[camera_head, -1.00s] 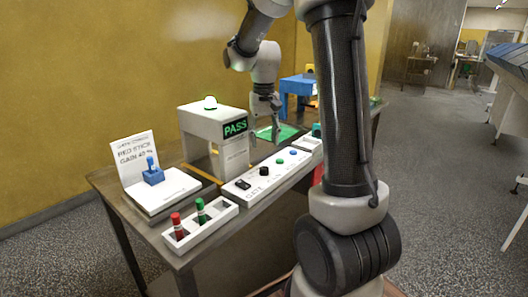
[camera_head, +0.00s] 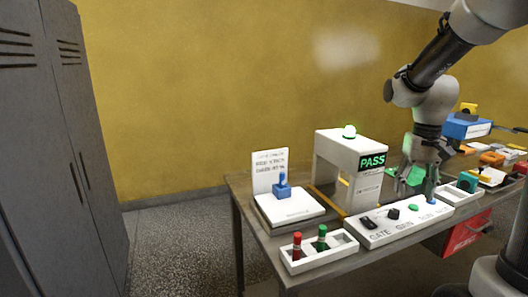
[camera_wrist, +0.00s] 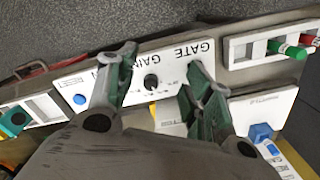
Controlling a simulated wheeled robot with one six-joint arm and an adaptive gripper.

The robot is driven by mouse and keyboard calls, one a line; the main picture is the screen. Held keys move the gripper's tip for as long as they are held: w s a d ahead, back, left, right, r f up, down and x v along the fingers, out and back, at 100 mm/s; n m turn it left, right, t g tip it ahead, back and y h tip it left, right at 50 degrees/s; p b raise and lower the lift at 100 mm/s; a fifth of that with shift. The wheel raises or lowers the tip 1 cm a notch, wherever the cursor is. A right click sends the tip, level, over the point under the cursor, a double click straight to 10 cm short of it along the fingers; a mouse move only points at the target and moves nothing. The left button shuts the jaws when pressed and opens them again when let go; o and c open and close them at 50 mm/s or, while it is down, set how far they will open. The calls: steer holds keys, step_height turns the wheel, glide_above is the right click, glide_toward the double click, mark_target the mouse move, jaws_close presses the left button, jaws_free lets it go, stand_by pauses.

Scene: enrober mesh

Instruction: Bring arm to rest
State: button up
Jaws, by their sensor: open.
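My gripper (camera_head: 408,188) is open and empty, pointing down near the control panel, to the right of the white arch. In the wrist view, its two fingers (camera_wrist: 163,62) are spread over the white panel with GATE and GAIN labels (camera_wrist: 152,62), with a black knob between them. In the head view, that panel (camera_head: 375,235) lies along the table's front edge. The white arch (camera_head: 350,155) has a lit green lamp on top and a green PASS display (camera_head: 373,162). I cannot tell whether the fingertips touch anything.
A tray (camera_head: 318,262) holds a red and a green stick on the table (camera_head: 240,190). A red REJECT bin (camera_head: 467,236) is at right. Grey lockers (camera_head: 60,140) stand left; floor before them is clear.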

steer(key=s+a+r+n+t, duration=0.1)
steer(key=s+a+r+t, duration=0.1)
steer(key=s, duration=0.6)
steer(key=s+a+r+n+t, duration=0.1)
steer(key=s+r, duration=0.3)
steer(key=s, duration=0.4)
steer(key=shift+s+a+r+t, duration=0.2)
steer(key=shift+a+t, duration=0.25)
steer(key=shift+t, duration=0.35)
jaws_close()
